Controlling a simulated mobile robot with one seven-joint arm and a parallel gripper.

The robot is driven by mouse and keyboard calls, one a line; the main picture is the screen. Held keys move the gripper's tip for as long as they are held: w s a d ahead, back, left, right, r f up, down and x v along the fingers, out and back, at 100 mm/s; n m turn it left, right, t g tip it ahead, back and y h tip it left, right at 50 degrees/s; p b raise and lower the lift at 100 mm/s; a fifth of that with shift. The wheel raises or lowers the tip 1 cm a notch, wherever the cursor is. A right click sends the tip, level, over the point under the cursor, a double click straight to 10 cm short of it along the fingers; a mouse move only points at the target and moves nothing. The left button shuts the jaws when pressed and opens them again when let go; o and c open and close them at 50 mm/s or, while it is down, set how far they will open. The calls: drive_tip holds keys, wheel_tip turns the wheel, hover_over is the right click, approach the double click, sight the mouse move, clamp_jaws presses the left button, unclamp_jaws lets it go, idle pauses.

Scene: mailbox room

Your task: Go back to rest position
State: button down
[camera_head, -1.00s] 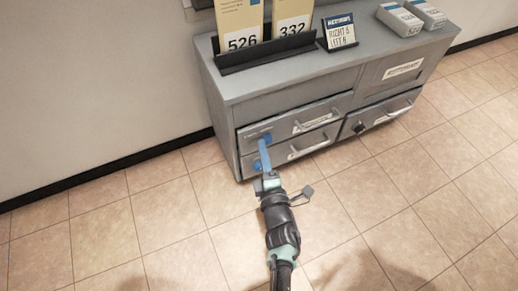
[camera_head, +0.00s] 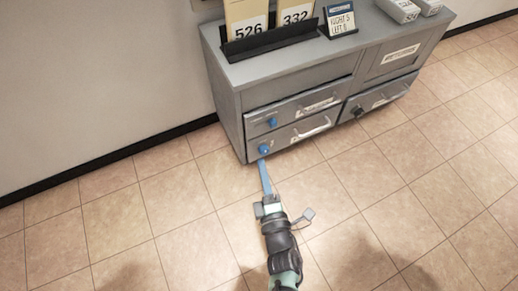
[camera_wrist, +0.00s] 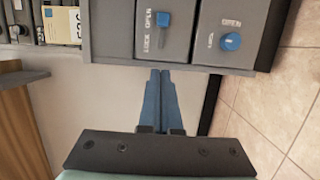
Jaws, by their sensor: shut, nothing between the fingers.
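My gripper (camera_head: 263,164) is shut and empty, its blue fingers together, in front of the lower left drawer of the grey cabinet (camera_head: 227,112). In the wrist view, my gripper (camera_wrist: 160,75) points at the cabinet's edge, with the fingers side by side. The fingertips appear near the drawer fronts; I cannot tell whether they touch. The arm reaches up from the bottom of the head view over the floor.
The cabinet has blue knobs (camera_head: 272,122) on the left drawers and a black knob (camera_head: 358,111) on the right one. Cards marked 526 (camera_head: 247,22) and 332 (camera_head: 297,14) stand on top. The tiled floor (camera_head: 410,200) is clear.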

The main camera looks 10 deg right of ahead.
drive_tip(key=shift+s+d, duration=0.1)
drive_tip(key=shift+s, duration=0.3)
